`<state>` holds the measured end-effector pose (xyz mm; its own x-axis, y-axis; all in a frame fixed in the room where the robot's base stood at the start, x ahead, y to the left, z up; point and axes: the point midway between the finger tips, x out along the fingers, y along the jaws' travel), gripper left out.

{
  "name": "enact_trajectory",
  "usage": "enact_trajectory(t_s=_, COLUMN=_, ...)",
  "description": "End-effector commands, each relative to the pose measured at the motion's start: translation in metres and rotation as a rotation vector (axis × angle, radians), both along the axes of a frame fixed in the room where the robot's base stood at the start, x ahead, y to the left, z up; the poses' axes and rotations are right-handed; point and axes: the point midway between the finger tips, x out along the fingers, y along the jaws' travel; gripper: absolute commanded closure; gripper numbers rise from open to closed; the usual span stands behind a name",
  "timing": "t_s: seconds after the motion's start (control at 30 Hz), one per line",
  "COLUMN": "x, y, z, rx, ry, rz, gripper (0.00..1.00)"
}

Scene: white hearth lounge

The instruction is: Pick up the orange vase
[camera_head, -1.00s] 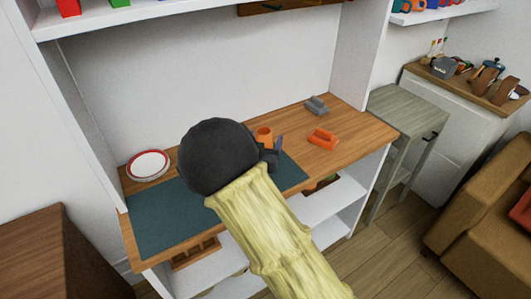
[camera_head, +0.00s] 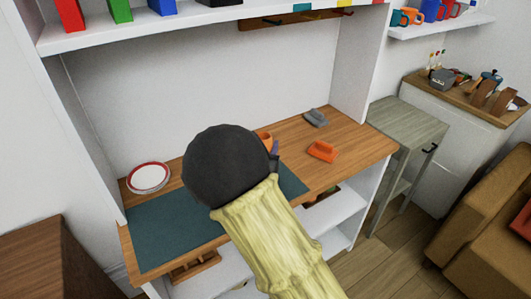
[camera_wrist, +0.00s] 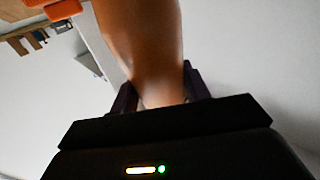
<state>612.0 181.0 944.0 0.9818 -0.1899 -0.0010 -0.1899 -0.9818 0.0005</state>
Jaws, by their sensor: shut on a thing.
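The orange vase shows in the head view (camera_head: 265,140) as a small orange piece behind my dark wrist, above the desk's back half. In the wrist view the vase (camera_wrist: 140,40) fills the upper middle, brownish orange and narrowing toward my gripper. My gripper (camera_wrist: 160,92) is shut on its narrow end, one dark finger on each side. In the head view my gripper (camera_head: 274,155) is mostly hidden by my wrist. The vase's base is hidden there, so I cannot tell whether it touches the desk.
The wooden desk (camera_head: 345,150) carries a teal mat (camera_head: 165,235), a red-rimmed white plate (camera_head: 148,177), an orange object (camera_head: 322,151) and a grey object (camera_head: 317,117). A shelf (camera_head: 200,28) runs above. A grey-green side table (camera_head: 410,125) stands right. The desk's right part has bare room.

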Motion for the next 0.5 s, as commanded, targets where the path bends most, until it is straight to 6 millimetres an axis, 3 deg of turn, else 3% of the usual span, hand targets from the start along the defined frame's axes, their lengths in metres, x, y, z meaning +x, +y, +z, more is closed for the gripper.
enact_trajectory(t_s=0.1, x=0.0, y=0.0, z=0.029, rx=0.005, ry=-0.005, rz=0.0, gripper=0.82)
enact_trajectory(t_s=0.3, x=0.0, y=0.0, z=0.063, rx=0.004, ry=-0.005, rz=0.0, gripper=0.82)
enact_trajectory(t_s=0.5, x=0.0, y=0.0, z=0.073, rx=0.001, ry=-0.001, rz=0.0, gripper=0.82)
